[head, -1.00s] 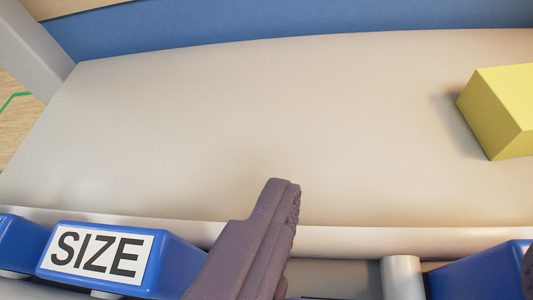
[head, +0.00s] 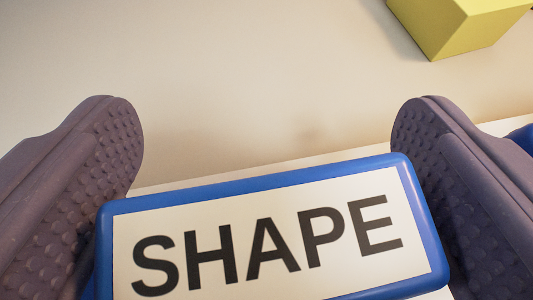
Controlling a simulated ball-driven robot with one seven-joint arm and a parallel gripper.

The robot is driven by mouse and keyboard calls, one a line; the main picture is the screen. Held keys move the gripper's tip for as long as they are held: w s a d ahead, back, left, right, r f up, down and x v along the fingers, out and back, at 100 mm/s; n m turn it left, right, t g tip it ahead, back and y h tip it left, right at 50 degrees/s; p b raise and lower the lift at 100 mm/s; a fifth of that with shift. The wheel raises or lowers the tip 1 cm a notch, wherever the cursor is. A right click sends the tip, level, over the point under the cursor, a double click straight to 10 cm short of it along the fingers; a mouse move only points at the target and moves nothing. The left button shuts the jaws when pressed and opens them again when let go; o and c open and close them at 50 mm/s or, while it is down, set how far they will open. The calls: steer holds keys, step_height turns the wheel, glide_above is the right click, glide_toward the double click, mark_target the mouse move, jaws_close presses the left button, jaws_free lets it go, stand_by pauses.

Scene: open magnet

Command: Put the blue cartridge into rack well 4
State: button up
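My gripper (head: 267,125) is open, with its two dark, dimpled fingers spread wide at the left and right of the head view. A blue block (head: 270,178) with a white label reading SHAPE lies low in the picture between the fingers, slightly tilted in the view. Its ends come close to the finger pads. I cannot tell whether they touch. I cannot tell whether this block is the blue cartridge. Its lower part is cut off by the picture edge. No rack well is recognisable in this view.
A yellow block (head: 450,30) sits at the top right on the pale surface (head: 230,70). That surface is clear across the middle and left. Another bit of blue (head: 524,138) shows at the right edge, behind the right finger.

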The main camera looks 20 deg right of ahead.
steer(key=shift+r, duration=0.1)
stand_by(0.3)
steer(key=shift+r, duration=0.2)
steer(key=p+v, duration=0.3)
steer(key=v, duration=0.9)
steer(key=shift+f, duration=0.1)
